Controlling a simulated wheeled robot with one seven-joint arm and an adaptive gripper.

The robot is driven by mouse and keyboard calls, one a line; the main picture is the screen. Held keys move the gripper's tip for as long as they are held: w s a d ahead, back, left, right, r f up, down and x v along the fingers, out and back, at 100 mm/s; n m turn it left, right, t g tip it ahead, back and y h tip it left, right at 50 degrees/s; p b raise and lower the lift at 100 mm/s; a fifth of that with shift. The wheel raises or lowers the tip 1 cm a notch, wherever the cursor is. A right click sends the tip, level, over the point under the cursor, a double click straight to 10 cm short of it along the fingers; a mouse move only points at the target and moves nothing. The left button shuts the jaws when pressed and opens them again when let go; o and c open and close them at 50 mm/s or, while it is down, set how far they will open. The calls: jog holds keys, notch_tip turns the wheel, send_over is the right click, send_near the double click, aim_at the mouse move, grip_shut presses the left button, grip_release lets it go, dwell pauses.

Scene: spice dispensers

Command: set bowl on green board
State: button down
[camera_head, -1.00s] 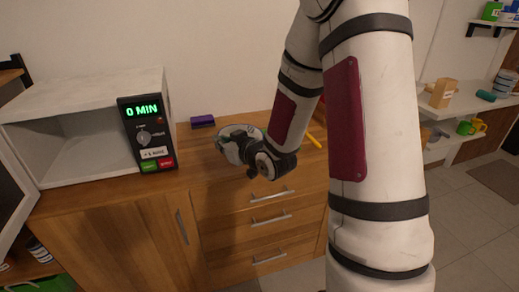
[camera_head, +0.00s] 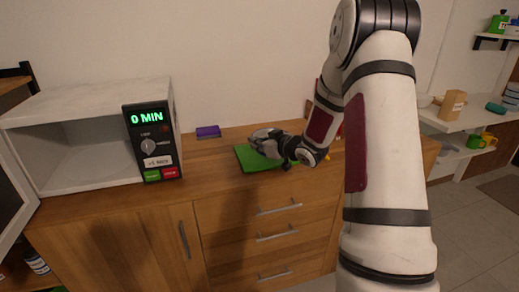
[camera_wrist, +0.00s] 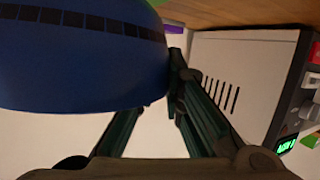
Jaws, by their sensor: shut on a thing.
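The green board (camera_head: 246,158) lies flat on the wooden counter, partly covered by my gripper. My gripper (camera_head: 262,142) is over the board in the head view. In the wrist view, my gripper (camera_wrist: 172,75) is shut on the edge of a blue bowl (camera_wrist: 85,65) with a dark band near its rim. The bowl fills the upper left of that view. In the head view I cannot clearly tell the bowl from the gripper. I cannot tell whether the bowl touches the board.
An open microwave (camera_head: 75,110) showing "0 MIN" stands left on the counter (camera_head: 215,170). A purple item (camera_head: 208,132) lies at the back by the wall. Counter between microwave and board is clear.

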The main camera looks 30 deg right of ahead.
jog(key=shift+w+d+f, duration=0.1)
jog(key=shift+w+d, duration=0.75)
jog(key=shift+d, duration=0.1)
jog(key=shift+f+b, duration=0.35)
jog(key=shift+f, duration=1.4)
jog(key=c, duration=1.7)
grip_release()
